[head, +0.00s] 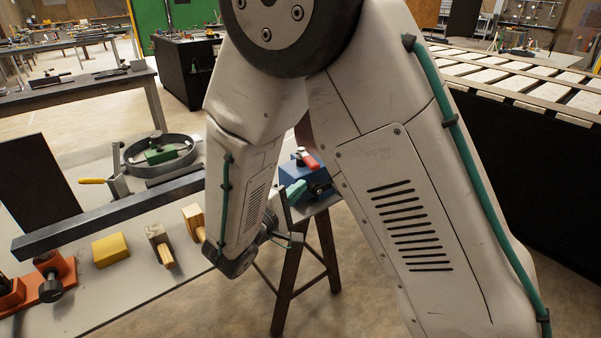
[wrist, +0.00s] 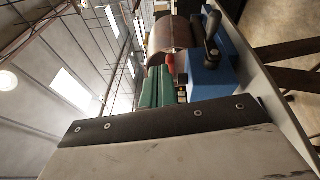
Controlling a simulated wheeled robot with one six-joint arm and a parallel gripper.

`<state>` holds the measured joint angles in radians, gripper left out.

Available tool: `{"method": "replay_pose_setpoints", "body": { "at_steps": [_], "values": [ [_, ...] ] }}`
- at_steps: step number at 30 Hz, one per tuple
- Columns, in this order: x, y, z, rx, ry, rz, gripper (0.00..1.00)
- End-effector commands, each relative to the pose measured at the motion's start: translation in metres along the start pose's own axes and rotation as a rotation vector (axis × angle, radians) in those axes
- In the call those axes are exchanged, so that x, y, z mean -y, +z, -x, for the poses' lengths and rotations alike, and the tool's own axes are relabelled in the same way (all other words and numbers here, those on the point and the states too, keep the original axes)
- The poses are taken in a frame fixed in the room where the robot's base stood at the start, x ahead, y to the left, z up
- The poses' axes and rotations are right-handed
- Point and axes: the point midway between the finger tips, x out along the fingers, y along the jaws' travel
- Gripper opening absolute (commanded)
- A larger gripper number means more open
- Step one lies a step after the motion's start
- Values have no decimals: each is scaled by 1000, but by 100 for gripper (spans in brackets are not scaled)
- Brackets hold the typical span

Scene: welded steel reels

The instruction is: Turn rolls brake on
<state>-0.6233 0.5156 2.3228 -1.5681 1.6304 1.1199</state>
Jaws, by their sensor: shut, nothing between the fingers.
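A blue block-shaped unit (head: 291,172) sits on a wooden-legged stand right of the workbench, partly behind my arm. It carries a red lever (head: 309,161) with a pale end on top and a dark handle (head: 320,187) at its side. In the wrist view the blue unit (wrist: 208,78) shows the dark handle (wrist: 212,32) and the red part (wrist: 170,62). I cannot tell which of these is the rolls brake. My gripper (head: 296,190) has green fingers, shut and empty, close beside the blue unit; they also show in the wrist view (wrist: 158,78). Contact cannot be told.
The workbench (head: 110,300) at left holds a steel bar (head: 110,215), a round ring fixture (head: 160,155), a yellow block (head: 110,249), wooden-handled tools and an orange clamp (head: 50,280). A brown cylinder (wrist: 165,40) stands beyond the fingers. A slatted table (head: 520,75) is at right.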

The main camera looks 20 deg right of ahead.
Motion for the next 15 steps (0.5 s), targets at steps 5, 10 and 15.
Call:
{"method": "replay_pose_setpoints", "body": {
  "at_steps": [5, 10, 15],
  "values": [
    [26, -44, 32, -188, 96, -19, 0],
    [32, -57, 37, -243, 119, -33, 0],
    [29, -62, 14, -240, 118, -34, 0]
  ]
}}
